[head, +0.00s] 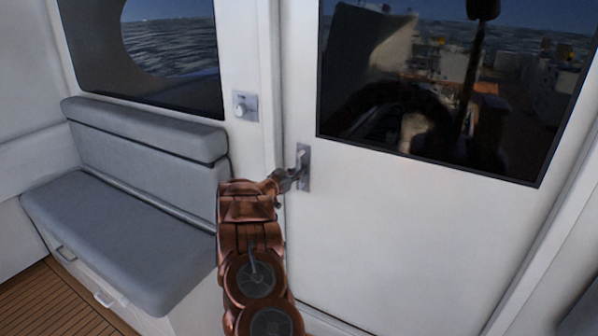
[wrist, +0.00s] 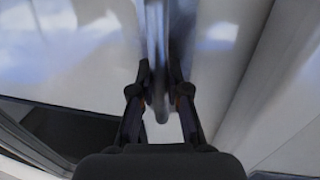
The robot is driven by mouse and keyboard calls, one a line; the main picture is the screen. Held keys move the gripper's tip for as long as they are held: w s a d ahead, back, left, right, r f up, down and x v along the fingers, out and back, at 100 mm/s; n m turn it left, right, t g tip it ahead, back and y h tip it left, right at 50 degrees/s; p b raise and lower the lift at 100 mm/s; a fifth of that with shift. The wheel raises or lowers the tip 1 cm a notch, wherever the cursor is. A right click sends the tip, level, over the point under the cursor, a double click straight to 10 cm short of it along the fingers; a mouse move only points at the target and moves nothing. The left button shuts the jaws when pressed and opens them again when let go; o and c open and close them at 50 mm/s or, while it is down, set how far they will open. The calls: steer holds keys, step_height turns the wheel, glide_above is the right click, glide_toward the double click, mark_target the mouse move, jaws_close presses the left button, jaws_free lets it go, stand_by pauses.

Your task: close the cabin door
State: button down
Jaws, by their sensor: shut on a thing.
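The white cabin door (head: 420,230) with a dark window (head: 450,80) in its upper half fills the right of the head view. It looks in line with its frame, but I cannot tell whether it is latched. Its metal handle (head: 304,165) is at the door's left edge. My gripper (head: 284,180) reaches that handle, and the fingers are small in this view. In the wrist view my gripper (wrist: 160,88) has a finger on each side of the grey handle (wrist: 157,45) and is shut on it.
A grey cushioned bench (head: 125,230) stands to the left, with drawers (head: 95,290) below it. A small light switch or lock plate (head: 245,106) is on the wall left of the door. Wooden floor (head: 45,305) shows at the lower left.

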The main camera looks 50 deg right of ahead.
steer(key=shift+w+r, duration=0.15)
steer(key=shift+w, duration=0.65)
steer(key=shift+w+a+p, duration=0.15)
steer(key=shift+p, duration=0.15)
steer(key=shift+w+r, duration=0.1)
steer(key=shift+w, duration=0.05)
steer(key=c, duration=1.1)
jaws_free()
steer(key=shift+c, duration=0.2)
steer(key=shift+f, duration=0.2)
steer(key=a, duration=1.2)
steer(key=shift+w, duration=0.3)
steer(key=shift+w, duration=0.1)
